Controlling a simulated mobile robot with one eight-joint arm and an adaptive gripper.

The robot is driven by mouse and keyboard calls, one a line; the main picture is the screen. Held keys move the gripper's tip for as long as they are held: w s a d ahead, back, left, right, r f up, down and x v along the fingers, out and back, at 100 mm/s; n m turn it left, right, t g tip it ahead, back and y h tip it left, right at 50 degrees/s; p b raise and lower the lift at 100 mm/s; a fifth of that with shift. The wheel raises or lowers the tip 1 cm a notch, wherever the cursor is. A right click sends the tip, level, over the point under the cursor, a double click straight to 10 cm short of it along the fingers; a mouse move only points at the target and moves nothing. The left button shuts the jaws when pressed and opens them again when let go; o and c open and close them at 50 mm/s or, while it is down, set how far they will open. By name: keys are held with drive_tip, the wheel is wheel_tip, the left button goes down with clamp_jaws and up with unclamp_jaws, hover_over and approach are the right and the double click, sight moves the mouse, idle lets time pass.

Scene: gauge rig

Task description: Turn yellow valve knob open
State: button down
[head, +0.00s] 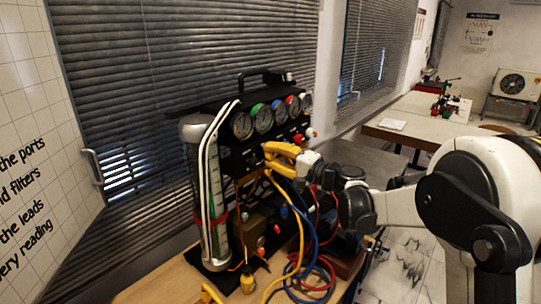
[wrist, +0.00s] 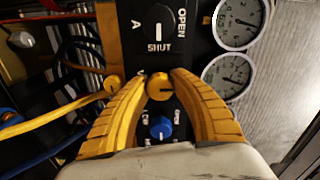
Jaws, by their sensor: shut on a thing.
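The yellow valve knob (wrist: 160,87) shows in the wrist view, on the black panel between my fingertips. My gripper (wrist: 160,84) has thick yellow ribbed fingers, shut on the knob from both sides. In the head view my gripper (head: 268,153) reaches from the right to the front of the gauge rig (head: 235,162), and its fingers hide the knob. A blue knob (wrist: 162,127) sits just below the yellow one in the wrist view. A large black knob (wrist: 158,28) sits above it, with labels OPEN and SHUT beside it.
Round gauges (head: 262,118) line the rig's top. A clear cylinder (head: 205,195) stands at its left. Yellow, blue and red hoses (head: 302,240) hang in front, below my gripper. A yellow hose (wrist: 60,108) runs close to the left finger. A table (head: 420,125) stands behind.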

idle(0.3)
drive_tip(key=c, duration=1.1)
unclamp_jaws()
drive_tip(key=shift+o, duration=0.2)
drive_tip(key=v, duration=1.2)
